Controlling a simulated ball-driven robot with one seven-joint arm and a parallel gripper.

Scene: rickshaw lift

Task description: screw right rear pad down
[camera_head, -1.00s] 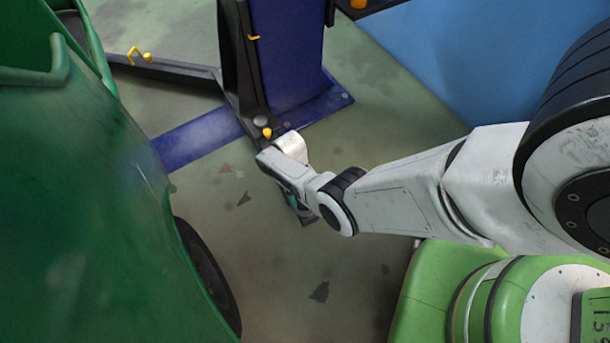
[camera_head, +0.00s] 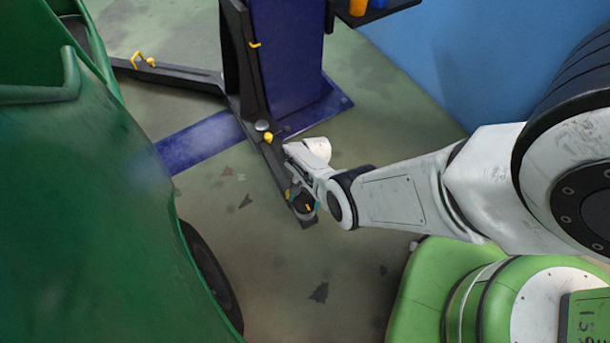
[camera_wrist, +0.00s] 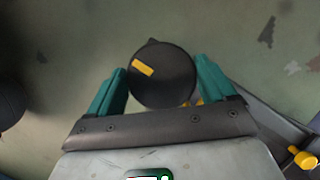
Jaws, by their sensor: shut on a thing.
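The right rear pad is a round black disc with a yellow mark (camera_wrist: 165,85), in the middle of the wrist view. In the head view the pad (camera_head: 302,204) sits at the near end of a dark lift arm (camera_head: 271,160). My gripper (camera_wrist: 161,70) has its teal fingers on opposite sides of the pad and is shut on it. The gripper also shows in the head view (camera_head: 303,200), reaching in from the right. The pad's underside and screw are hidden.
The blue lift post (camera_head: 288,60) stands behind the arm on a blue base plate. A green rickshaw body (camera_head: 80,200) with a dark wheel (camera_head: 210,275) fills the left. A yellow knob (camera_head: 268,137) sits on the arm. Floor between wheel and pad is clear.

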